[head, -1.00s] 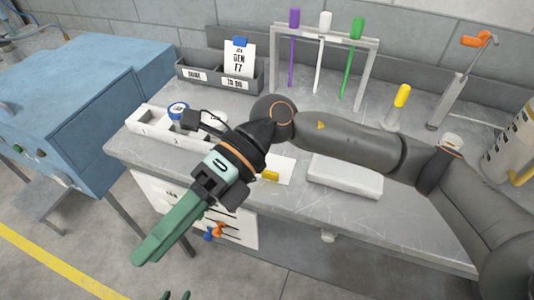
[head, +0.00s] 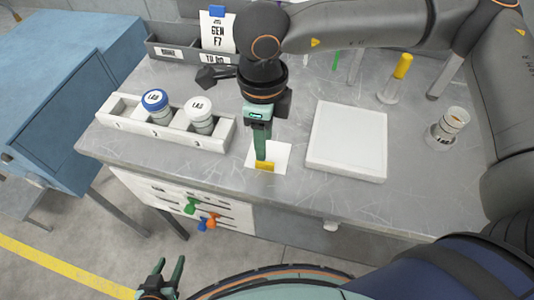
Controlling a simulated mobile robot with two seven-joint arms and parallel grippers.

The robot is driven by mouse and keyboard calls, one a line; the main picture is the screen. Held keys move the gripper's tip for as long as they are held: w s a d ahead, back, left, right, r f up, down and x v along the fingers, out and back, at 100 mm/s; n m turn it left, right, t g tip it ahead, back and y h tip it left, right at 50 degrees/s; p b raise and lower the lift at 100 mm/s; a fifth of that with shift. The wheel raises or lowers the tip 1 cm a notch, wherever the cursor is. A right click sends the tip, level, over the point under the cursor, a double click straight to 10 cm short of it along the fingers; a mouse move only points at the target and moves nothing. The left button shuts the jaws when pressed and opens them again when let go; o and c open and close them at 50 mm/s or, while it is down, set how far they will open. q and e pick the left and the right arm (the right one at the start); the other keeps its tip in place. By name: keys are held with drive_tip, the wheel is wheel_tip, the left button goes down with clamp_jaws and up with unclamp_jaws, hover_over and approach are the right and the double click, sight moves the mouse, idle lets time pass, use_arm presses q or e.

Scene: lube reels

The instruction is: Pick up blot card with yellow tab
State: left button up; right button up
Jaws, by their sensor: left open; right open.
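The blot card (head: 282,153) is a small white square lying flat on the grey bench near its front edge. Its yellow tab (head: 265,166) is on the near side. My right gripper (head: 261,157) points down over the card with its fingertips right at the tab. It hides part of the card, and whether the fingers touch the tab is hard to tell. The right jaws are open, seen nearly edge-on. My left gripper (head: 168,267) is open and empty at the bottom left, low in front of the bench.
A white slab (head: 347,142) lies right of the card. A white rack (head: 128,124) with a blue-lidded jar (head: 157,104) and a white-lidded jar (head: 200,115) stands left. Behind are a grey box (head: 170,51), a yellow-topped vial (head: 395,78) and a glass container (head: 446,127).

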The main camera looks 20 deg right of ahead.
sight(265, 163)
drive_tip(key=shift+f+p, duration=0.65)
drive_tip(key=shift+f, duration=2.75)
drive_tip(key=shift+s, duration=0.1)
clamp_jaws()
